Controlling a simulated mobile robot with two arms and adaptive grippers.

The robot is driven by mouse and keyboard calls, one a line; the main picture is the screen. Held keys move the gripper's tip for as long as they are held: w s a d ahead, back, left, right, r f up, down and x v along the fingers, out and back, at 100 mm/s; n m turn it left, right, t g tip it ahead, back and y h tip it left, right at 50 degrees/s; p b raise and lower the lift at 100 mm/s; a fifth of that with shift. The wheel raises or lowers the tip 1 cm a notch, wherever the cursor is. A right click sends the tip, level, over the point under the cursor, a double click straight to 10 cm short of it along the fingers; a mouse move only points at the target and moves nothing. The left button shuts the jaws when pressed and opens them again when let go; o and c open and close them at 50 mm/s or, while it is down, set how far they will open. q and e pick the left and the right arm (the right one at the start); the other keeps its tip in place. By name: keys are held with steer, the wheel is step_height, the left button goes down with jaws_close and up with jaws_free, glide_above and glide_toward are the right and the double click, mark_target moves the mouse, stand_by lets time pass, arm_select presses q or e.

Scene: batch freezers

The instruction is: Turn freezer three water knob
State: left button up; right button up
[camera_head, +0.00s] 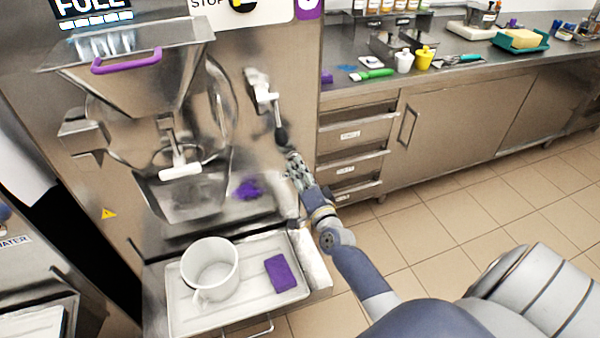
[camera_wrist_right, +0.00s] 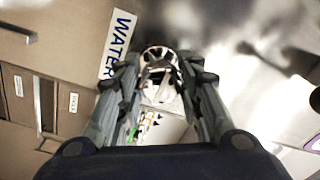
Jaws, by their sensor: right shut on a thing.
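The water knob (camera_head: 261,92) sits on a pale metal fitting on the right part of the freezer's steel front (camera_head: 205,215). My right gripper (camera_head: 278,122) reaches up to it from below right in the head view. In the right wrist view the gripper (camera_wrist_right: 162,82) has its two fingers on either side of the shiny knob (camera_wrist_right: 158,58) and is shut on it. A white label reading WATER (camera_wrist_right: 116,45) is beside the knob. The fingers hide part of the knob. My left gripper is not in view.
Below the spout, a white jug (camera_head: 209,265) and a purple sponge (camera_head: 281,273) rest on a tray (camera_head: 175,318). A hopper with a purple handle (camera_head: 127,61) is above. A steel counter (camera_head: 480,68) with small items stands right; tiled floor (camera_head: 480,210) is free in front.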

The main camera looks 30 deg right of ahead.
steer(key=o, duration=1.1)
steer(key=shift+c, duration=0.2)
steer(key=shift+s, duration=0.1)
steer(key=v, duration=1.2)
steer(key=shift+a, duration=0.1)
